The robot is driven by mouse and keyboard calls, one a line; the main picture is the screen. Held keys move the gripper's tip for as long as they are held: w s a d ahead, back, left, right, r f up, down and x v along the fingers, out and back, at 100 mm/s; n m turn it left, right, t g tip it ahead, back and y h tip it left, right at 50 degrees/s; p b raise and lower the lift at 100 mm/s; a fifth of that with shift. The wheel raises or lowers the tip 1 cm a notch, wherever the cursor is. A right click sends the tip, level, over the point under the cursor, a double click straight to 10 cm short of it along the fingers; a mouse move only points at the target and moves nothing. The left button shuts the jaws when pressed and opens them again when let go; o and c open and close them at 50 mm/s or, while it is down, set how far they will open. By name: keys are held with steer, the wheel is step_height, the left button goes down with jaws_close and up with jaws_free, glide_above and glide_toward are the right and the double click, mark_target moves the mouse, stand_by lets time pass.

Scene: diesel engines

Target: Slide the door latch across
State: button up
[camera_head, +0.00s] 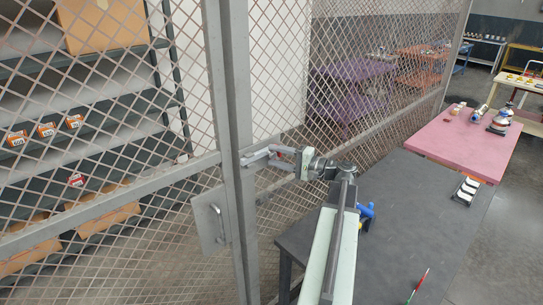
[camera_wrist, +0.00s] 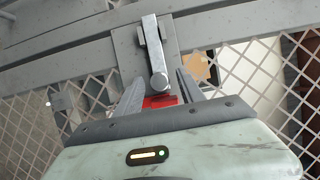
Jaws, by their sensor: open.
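The door latch (camera_wrist: 154,50) is a silver bar with a rounded lower end on a grey plate, seen in the wrist view. My gripper (camera_wrist: 160,77) is open, with one finger on each side of the latch's lower end. I cannot tell whether either finger touches it. In the head view my gripper (camera_head: 252,158) reaches left to the grey post of the mesh partition, and the latch cannot be made out clearly there. The mesh door (camera_head: 110,185) is at the left, with a handle plate (camera_head: 207,230) beside the post.
A dark table (camera_head: 425,195) stands right of my arm, with a blue item (camera_head: 367,211) and a red-green stick (camera_head: 418,286) on it. A pink table (camera_head: 465,140) holds small parts farther back. Shelves with boxes (camera_head: 103,22) stand behind the mesh.

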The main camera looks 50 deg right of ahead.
steer(key=shift+w+a, duration=0.25)
steer(key=shift+w, duration=0.35)
jaws_close()
stand_by(1.0)
